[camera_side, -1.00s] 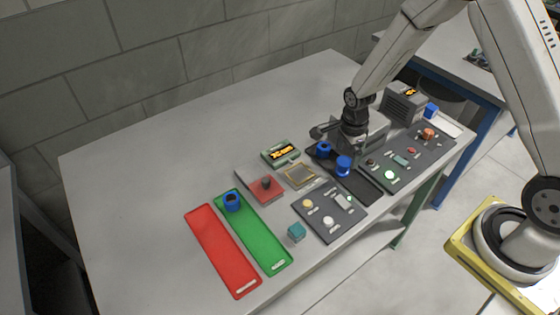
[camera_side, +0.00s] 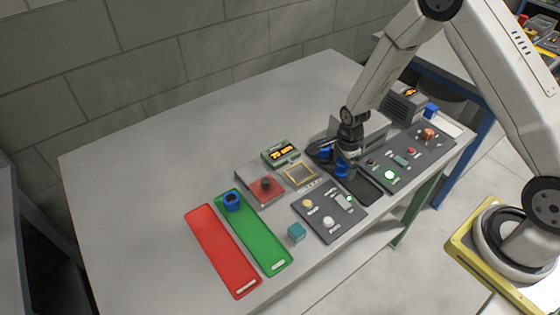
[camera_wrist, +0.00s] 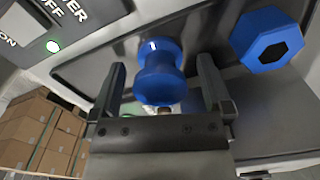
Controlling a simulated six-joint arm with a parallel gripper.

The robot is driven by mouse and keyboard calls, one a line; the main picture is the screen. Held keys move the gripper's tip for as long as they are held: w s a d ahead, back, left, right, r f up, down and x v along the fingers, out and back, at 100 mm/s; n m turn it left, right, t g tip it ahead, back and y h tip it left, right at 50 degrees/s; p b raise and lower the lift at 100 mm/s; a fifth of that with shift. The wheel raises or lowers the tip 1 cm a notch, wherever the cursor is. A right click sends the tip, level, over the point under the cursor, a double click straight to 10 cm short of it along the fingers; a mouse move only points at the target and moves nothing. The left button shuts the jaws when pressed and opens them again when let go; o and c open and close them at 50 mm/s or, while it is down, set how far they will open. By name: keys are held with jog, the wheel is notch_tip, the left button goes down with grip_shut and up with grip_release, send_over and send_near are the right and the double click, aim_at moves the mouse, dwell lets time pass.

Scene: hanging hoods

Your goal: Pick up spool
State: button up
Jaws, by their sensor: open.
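A blue spool (camera_wrist: 158,72) with a narrow waist stands between my gripper's fingers in the wrist view. It is partly hidden behind my gripper in the side view (camera_side: 342,171). My gripper (camera_wrist: 160,80) is open, with one finger on each side of the spool; I cannot tell whether either touches it. A second blue piece with a hexagonal opening (camera_wrist: 267,40) lies to the right in the wrist view. Another blue spool (camera_side: 232,201) stands on the far end of the green strip (camera_side: 265,243).
A red strip (camera_side: 222,252) lies beside the green one. A teal cube (camera_side: 296,232), a dark panel with knobs (camera_side: 328,212) and a second panel with buttons (camera_side: 412,163) stand near the front edge. A grey box (camera_side: 404,103) stands behind. The table's left side is clear.

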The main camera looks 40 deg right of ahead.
dwell(0.4)
grip_shut()
jog(key=shift+r, duration=0.2)
jog(key=shift+r, duration=0.85)
jog(key=s+a+r, duration=0.1)
jog(key=s+r, duration=1)
jog(key=s, duration=0.3)
